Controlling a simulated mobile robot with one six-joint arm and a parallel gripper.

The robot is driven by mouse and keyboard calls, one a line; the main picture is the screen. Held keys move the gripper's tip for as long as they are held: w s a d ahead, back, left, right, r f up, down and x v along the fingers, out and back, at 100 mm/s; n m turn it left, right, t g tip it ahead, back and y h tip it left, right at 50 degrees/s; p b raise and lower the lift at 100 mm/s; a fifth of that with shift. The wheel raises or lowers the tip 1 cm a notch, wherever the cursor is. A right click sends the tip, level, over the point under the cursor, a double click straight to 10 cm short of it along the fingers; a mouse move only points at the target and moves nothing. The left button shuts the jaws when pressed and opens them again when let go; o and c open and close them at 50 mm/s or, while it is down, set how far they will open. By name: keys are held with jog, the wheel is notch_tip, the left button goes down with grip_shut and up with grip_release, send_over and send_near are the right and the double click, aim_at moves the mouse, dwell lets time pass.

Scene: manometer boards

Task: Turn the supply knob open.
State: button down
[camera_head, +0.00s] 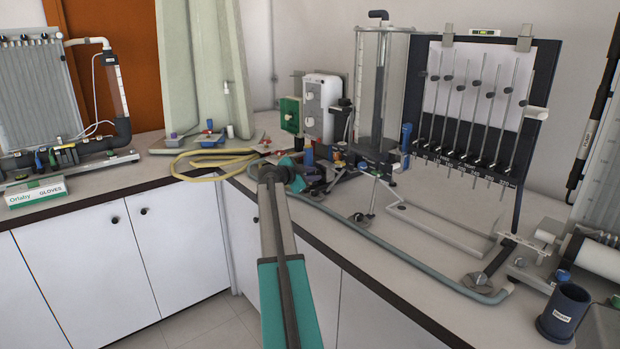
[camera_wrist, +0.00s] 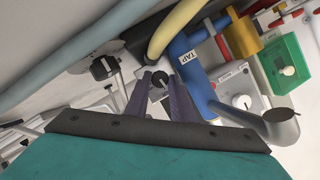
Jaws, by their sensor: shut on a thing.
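In the wrist view, my gripper (camera_wrist: 161,82) has its two dark fingers on either side of a small round black knob (camera_wrist: 160,76) with a pale pointer line. The fingers are shut on it near its rim. I cannot read a supply label on this knob. In the head view, my arm reaches to the back corner of the bench, and the wrist hides the knob and fingertips.
A yellow hose (camera_wrist: 178,25) runs close above the fingers. A grey box with a white knob (camera_wrist: 242,102) and a green box (camera_wrist: 289,72) lie to the right. In the head view, a tube board (camera_head: 483,110) and a dark labelled cup (camera_head: 563,314) stand at right.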

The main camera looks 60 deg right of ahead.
jog(key=shift+w+r, duration=0.15)
jog(key=shift+r, duration=0.15)
jog(key=c, duration=1.8)
grip_release()
jog(key=shift+a+f, duration=0.1)
jog(key=shift+a, duration=0.2)
jog(key=s+b+v, duration=0.1)
jog(key=b+v, duration=0.1)
jog(key=v, duration=1.1)
jog(key=shift+w, duration=0.4)
